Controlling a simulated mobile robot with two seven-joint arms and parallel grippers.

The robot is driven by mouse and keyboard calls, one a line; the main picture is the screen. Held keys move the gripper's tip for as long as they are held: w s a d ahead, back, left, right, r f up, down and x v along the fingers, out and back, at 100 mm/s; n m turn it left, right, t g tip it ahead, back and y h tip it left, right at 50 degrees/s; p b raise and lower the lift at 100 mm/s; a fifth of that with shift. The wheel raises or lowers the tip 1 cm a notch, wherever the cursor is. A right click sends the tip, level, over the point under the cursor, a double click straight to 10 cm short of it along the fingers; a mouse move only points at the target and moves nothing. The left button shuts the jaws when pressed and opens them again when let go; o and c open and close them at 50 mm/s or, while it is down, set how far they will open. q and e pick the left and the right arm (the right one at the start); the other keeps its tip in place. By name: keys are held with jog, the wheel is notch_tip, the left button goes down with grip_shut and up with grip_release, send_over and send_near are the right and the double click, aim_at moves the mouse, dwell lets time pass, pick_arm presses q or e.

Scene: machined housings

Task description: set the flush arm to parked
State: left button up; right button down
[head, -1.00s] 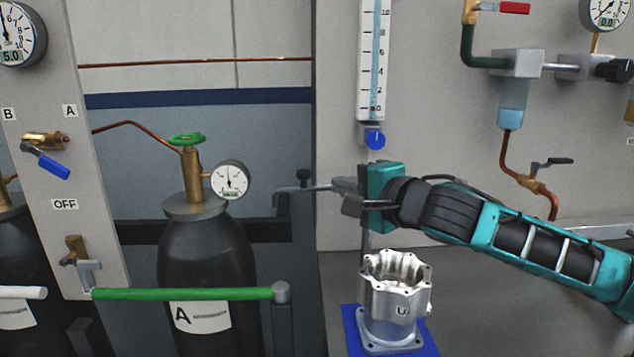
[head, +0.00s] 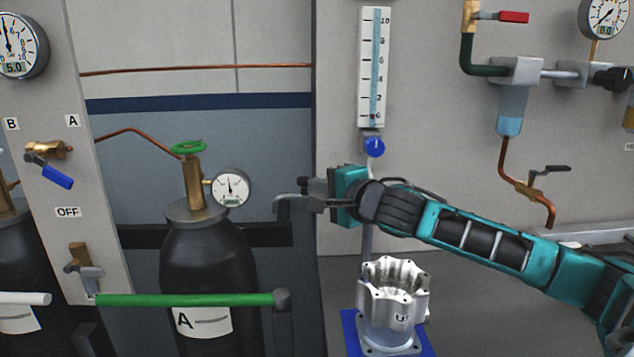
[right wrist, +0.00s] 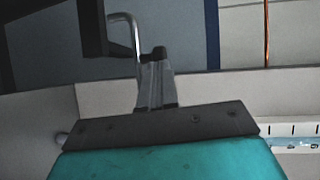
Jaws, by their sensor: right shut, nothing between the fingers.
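The flush arm appears to be the thin grey bent tube (head: 290,199) at the middle of the head view, its end turned down at the left. It also shows in the right wrist view (right wrist: 134,38), with a dark knob (right wrist: 157,53) beside it. My right gripper (head: 308,194) is at the tube's right part, its fingers shut and empty. In the right wrist view its fingers (right wrist: 153,80) point at the knob; I cannot tell whether they touch it. A silver machined housing (head: 393,300) stands upright below, on a blue base (head: 352,340). My left gripper is out of view.
A black gas bottle (head: 205,265) with a green handwheel (head: 188,148) and gauge (head: 231,187) stands left. A green bar (head: 185,299) crosses in front of it. A flow tube (head: 373,65) with a blue knob (head: 374,147) hangs above the housing. Valve piping (head: 513,80) is at upper right.

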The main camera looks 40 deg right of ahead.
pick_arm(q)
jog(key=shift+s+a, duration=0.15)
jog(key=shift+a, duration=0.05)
pick_arm(e)
jog(key=shift+w, duration=0.55)
jog(key=shift+f, duration=0.1)
